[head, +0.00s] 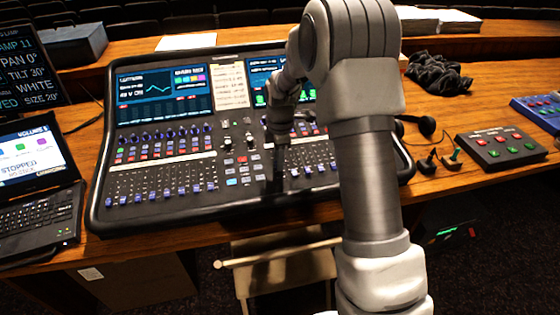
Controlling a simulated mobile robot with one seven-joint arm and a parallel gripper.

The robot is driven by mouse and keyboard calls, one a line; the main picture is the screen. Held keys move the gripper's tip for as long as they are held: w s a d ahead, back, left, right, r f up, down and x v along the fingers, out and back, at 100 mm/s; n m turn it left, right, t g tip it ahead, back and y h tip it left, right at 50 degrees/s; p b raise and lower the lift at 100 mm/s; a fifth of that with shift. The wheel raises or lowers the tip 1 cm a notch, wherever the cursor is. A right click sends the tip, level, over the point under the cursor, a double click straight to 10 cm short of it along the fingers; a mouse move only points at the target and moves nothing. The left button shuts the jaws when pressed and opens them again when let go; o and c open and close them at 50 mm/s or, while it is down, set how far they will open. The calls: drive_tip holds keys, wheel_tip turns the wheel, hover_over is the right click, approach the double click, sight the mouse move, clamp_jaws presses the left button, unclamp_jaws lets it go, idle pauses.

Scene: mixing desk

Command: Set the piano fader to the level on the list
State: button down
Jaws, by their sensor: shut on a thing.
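The mixing desk (150,222) stands on the wooden table, with rows of knobs and buttons and banks of faders at the left and right. My gripper (279,172) reaches down to the near part of the desk, at the left end of the right fader bank. It is shut on a small fader cap, which its fingers hide. I cannot tell which channel this is or read its level. A pale paper list (230,88) lies between the two desk screens; its lines are too small to read. My arm covers part of the right bank and right screen.
An open laptop (38,160) and a dark text screen (30,65) stand at the left. A wooden chair (285,265) stands below the table's front edge.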

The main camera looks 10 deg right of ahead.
sight(281, 173)
drive_tip(key=c, duration=0.6)
unclamp_jaws()
drive_tip(key=shift+c, duration=0.2)
wheel_tip(281, 173, up, 17)
drive_tip(key=s+p, duration=0.1)
drive_tip(key=s, duration=0.1)
drive_tip(key=shift+r, duration=0.2)
drive_tip(key=s+r+m+t, duration=0.2)
drive_tip(key=s+r+m, duration=0.3)
drive_tip(key=s, duration=0.6)
drive_tip(key=s+r+m+t, duration=0.1)
drive_tip(key=s+r+m, duration=0.2)
drive_tip(key=s+m, duration=0.6)
drive_tip(key=s+f+m+t, duration=0.1)
drive_tip(key=s+m, duration=0.3)
drive_tip(key=s, duration=0.5)
drive_tip(key=shift+a+f, duration=0.2)
drive_tip(key=shift+f, duration=0.45)
